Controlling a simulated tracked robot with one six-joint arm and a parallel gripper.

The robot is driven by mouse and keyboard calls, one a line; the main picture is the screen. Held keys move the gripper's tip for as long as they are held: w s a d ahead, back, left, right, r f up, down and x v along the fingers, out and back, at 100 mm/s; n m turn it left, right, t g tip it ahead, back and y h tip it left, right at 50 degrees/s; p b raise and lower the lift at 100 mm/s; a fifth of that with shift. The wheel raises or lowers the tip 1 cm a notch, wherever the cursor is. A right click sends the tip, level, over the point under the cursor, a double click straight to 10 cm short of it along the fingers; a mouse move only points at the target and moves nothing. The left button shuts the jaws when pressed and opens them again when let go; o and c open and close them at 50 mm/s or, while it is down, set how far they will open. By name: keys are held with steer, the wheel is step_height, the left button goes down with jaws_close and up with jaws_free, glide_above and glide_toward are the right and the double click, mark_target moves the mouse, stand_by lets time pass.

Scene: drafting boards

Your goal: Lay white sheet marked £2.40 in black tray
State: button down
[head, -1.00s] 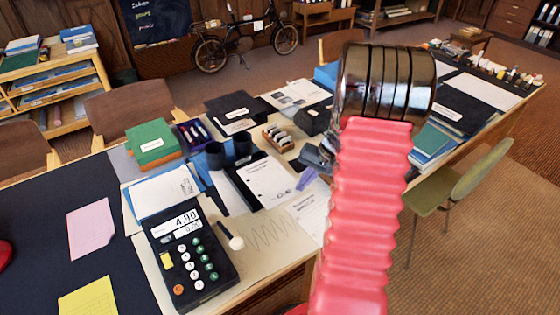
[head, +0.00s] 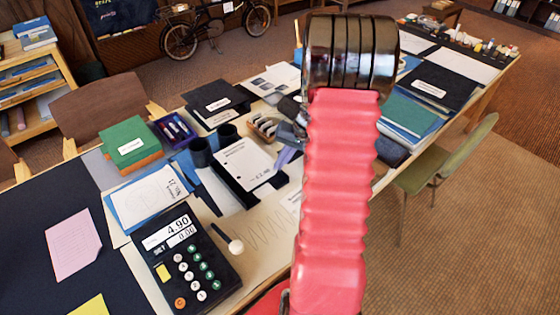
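A white sheet (head: 242,162) with two punch holes and small print lies on a black item (head: 221,193) near the table's middle; its print is too small to read surely as £2.40. A flat black tray-like item (head: 212,92) with a white label lies behind it. Another black item (head: 440,80) with a white label lies to the right, beyond my arm. I cannot tell which is the black tray. My gripper (head: 290,134) shows as a dark shape beside my red arm, right of the white sheet. The arm partly hides it, and its fingers cannot be made out.
A calculator (head: 181,262) stands at the front, with a white-headed tool beside it. Dark cups (head: 201,151) stand left of the sheet. A green box (head: 127,141) and purple pen tray (head: 174,129) lie behind. A green chair (head: 440,165) stands at the right.

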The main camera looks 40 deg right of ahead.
steer(key=shift+f, duration=0.1)
steer(key=shift+f, duration=3.1)
steer(key=c, duration=2.5)
jaws_free()
steer(key=shift+c, duration=0.2)
steer(key=o, duration=0.6)
steer(key=shift+c, duration=0.2)
steer(key=v, duration=1.3)
steer(key=shift+r, duration=0.35)
